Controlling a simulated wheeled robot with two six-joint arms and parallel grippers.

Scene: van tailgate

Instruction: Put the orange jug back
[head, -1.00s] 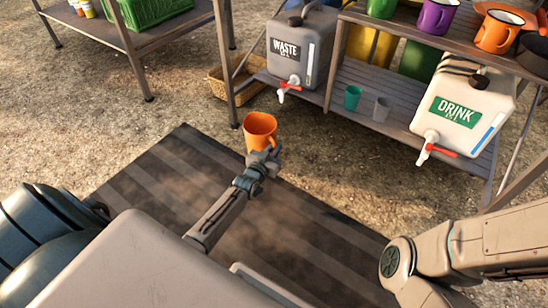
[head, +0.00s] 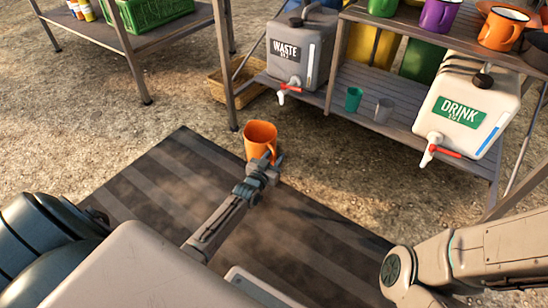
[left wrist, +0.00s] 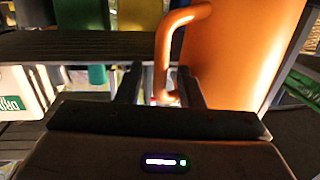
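The orange jug (head: 260,140) is in the middle of the head view, in front of the shelf rack. Its open top faces up and its handle is on the side toward my left gripper (head: 265,165). In the left wrist view the jug (left wrist: 240,50) fills the upper right, and its handle runs down between the two fingers of my left gripper (left wrist: 160,88). The gripper is shut on the handle, with the jug held in the air. My right arm shows at the lower right of the head view, but its gripper is out of view.
The rack's lower shelf (head: 400,105) carries a WASTE canister (head: 296,58), a green cup (head: 353,98), a grey cup (head: 384,109) and a DRINK canister (head: 464,112). Mugs stand on the upper shelf. A striped mat (head: 170,180) covers the ground; a wicker basket (head: 235,88) sits behind.

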